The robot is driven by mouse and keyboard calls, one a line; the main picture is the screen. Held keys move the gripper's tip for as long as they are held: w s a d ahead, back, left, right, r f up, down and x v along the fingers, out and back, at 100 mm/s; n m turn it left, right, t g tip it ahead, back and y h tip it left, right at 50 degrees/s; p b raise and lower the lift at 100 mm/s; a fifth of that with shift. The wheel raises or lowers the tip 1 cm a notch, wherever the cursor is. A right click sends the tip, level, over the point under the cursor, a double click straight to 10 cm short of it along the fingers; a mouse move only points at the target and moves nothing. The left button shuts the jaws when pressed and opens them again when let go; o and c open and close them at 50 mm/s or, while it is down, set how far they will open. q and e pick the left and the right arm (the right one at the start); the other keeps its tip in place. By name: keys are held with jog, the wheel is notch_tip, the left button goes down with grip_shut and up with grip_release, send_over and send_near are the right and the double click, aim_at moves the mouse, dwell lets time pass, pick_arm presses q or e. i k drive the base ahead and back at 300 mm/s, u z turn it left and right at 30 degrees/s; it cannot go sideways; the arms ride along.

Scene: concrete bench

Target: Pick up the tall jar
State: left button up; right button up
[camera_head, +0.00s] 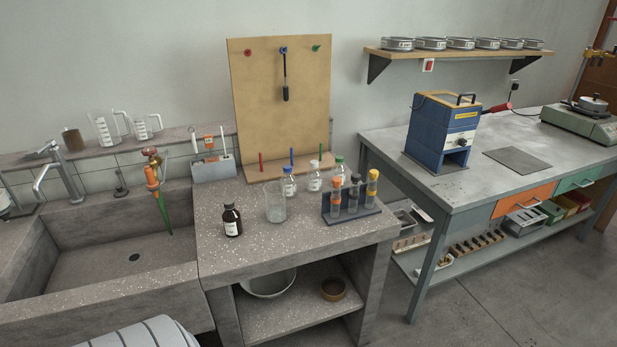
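No vessel is plainly marked as the tall jar. The nearest match is a clear, empty glass vessel (275,204) standing upright on the speckled concrete bench (300,240), near the middle. A brown bottle (232,221) with a dark cap and white label stands to its left. Behind it are clear bottles with a blue cap (289,186), a white cap (314,182) and a green cap (339,172). Neither of my grippers shows in the head view.
A rack (352,214) with capped tubes stands right of the glass vessel. A pegboard (281,110) rises behind. A sink (100,258) with a tap lies left. A blue machine (441,133) is on the right table. The bench front is clear.

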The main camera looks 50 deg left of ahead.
aim_at(276, 203)
jog(key=u, duration=0.4)
jog(key=i, duration=0.9)
jog(key=u, duration=0.65)
